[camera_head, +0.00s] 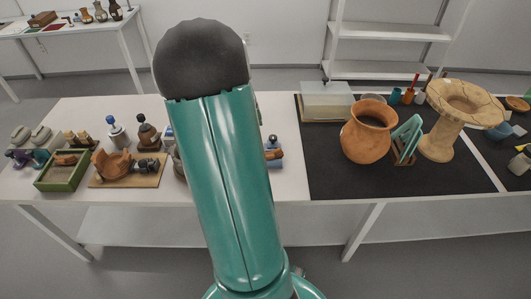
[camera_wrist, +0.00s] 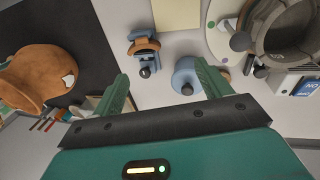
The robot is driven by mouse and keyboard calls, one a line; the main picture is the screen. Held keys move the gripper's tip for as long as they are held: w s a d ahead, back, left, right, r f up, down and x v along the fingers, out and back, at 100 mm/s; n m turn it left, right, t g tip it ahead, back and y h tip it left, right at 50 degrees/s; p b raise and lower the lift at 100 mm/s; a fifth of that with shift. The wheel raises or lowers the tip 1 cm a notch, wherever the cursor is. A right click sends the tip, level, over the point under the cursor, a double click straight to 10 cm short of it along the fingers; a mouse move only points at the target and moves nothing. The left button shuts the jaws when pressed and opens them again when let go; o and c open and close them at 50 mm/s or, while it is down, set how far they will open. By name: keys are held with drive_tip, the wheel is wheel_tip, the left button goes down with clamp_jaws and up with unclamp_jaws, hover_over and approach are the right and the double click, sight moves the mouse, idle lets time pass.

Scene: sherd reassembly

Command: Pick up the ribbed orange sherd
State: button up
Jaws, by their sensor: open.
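A small orange-brown sherd (camera_head: 276,154) sits in a blue holder on the white table, just right of my arm in the head view. The wrist view shows an orange-brown piece (camera_wrist: 146,44) in that blue holder (camera_wrist: 143,58), ahead of my gripper (camera_wrist: 163,86). Another orange sherd (camera_head: 66,160) lies in a green tray (camera_head: 48,184) at the left. I cannot make out ribs on either piece, so I cannot tell which is the ribbed one. My gripper is open, with nothing between its fingers. In the head view my arm hides the gripper.
An orange jar (camera_head: 369,135) and a cracked beige vessel (camera_head: 453,122) stand on a black mat (camera_head: 340,185) at the right. A wooden board (camera_head: 125,183) with a larger brown piece lies left. A blue round object (camera_wrist: 187,73) sits close to the right finger in the wrist view.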

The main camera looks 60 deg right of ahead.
drive_tip(key=s+d+f+m, duration=0.1)
drive_tip(key=s+d+f, duration=0.2)
drive_tip(key=d, duration=0.1)
hover_over(270, 153)
drive_tip(key=w, duration=0.2)
drive_tip(key=shift+g, duration=0.3)
drive_tip(key=f, duration=0.7)
drive_tip(key=shift+s+a+f, duration=0.15)
drive_tip(key=shift+a+f, duration=0.15)
drive_tip(key=x, duration=0.5)
drive_tip(key=shift+s+a+f, duration=0.2)
drive_tip(key=shift+f, duration=0.1)
drive_tip(key=shift+c, duration=0.5)
drive_tip(key=c, duration=1.2)
drive_tip(key=shift+s+r, duration=0.1)
